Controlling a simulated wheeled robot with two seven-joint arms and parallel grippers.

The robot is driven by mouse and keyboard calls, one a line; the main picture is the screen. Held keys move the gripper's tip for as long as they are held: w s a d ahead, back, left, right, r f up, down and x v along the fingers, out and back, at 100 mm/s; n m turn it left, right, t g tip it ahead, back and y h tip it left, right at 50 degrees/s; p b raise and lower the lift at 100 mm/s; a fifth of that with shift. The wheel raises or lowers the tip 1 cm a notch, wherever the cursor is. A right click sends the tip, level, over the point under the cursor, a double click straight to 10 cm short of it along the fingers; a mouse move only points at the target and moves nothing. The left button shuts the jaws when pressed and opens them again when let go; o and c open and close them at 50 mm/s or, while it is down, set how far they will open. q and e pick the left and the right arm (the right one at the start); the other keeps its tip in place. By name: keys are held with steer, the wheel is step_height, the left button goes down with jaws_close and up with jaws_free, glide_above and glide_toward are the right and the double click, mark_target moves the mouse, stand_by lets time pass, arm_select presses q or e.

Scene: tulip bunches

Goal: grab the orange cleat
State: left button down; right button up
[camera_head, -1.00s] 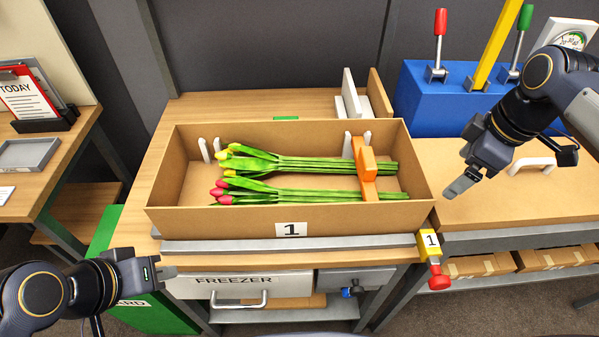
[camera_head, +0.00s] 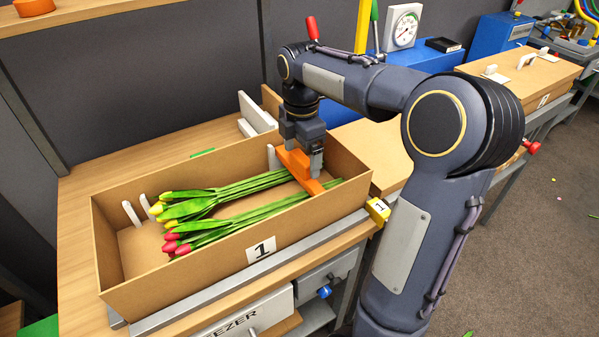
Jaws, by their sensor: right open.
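The orange cleat (camera_head: 300,168) lies across the green stems at the right end of the open cardboard box (camera_head: 190,259). Tulip bunches with yellow heads (camera_head: 160,208) and red heads (camera_head: 172,245) lie in the box, heads to the left. My right gripper (camera_head: 304,160) points down into the box, right at the cleat's raised block. Its jaws are open, with a finger showing on the block's right side; the cleat partly hides the other finger. I cannot tell whether the fingers touch the cleat. My left gripper is out of view.
White pegs stand inside the box at its left end (camera_head: 131,213) and beside the cleat (camera_head: 273,158). A blue box with levers and a dial gauge (camera_head: 403,27) stand behind my right arm.

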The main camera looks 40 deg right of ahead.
step_height(320, 180, down, 2)
steer(key=shift+f, duration=0.1)
steer(key=c, duration=1.1)
